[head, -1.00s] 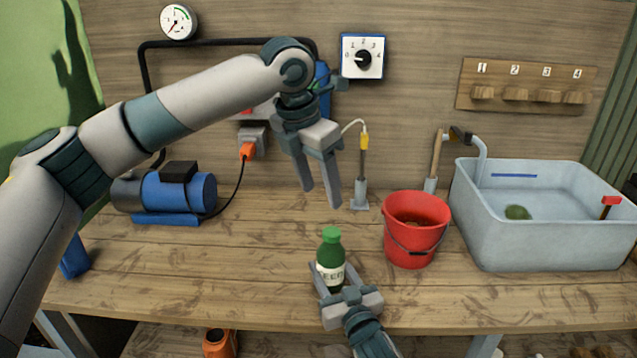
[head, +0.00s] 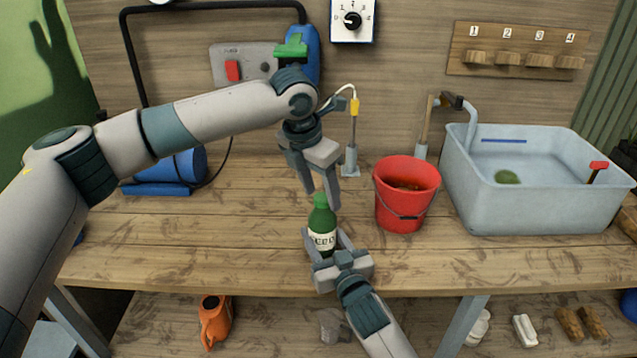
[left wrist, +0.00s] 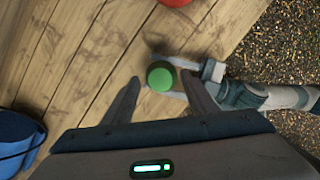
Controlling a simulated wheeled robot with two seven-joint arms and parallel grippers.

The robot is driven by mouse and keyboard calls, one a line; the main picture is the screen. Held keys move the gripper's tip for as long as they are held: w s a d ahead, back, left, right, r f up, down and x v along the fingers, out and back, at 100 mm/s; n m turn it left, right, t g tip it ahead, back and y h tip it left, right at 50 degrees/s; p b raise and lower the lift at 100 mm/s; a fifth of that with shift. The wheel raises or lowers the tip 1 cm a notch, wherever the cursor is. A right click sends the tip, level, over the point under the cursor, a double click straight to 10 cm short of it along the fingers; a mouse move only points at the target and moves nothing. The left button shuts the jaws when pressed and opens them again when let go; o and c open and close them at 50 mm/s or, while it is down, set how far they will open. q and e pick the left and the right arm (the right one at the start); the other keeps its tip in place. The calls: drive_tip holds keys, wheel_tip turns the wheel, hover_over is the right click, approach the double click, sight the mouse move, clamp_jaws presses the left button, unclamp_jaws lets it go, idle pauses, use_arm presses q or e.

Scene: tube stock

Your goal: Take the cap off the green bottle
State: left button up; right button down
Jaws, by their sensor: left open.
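The green bottle (head: 322,240) with a white label stands on the workbench near its front edge, in the head view. Its green cap (head: 320,199) is on top; in the left wrist view the cap (left wrist: 160,76) shows as a round green disc. My left gripper (head: 322,204) points down, open, with its fingertips beside the cap. In the left wrist view the cap lies between the open left fingertips (left wrist: 161,80), with gaps on both sides. My right gripper (head: 329,246) comes from the front and is shut around the bottle's body.
A red bucket (head: 406,205) stands right of the bottle, and a grey sink basin (head: 540,205) farther right. A blue pump (head: 178,172) is behind my left arm. The bench (head: 190,245) left of the bottle is clear.

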use_arm(q)
drive_tip(key=c, duration=1.3)
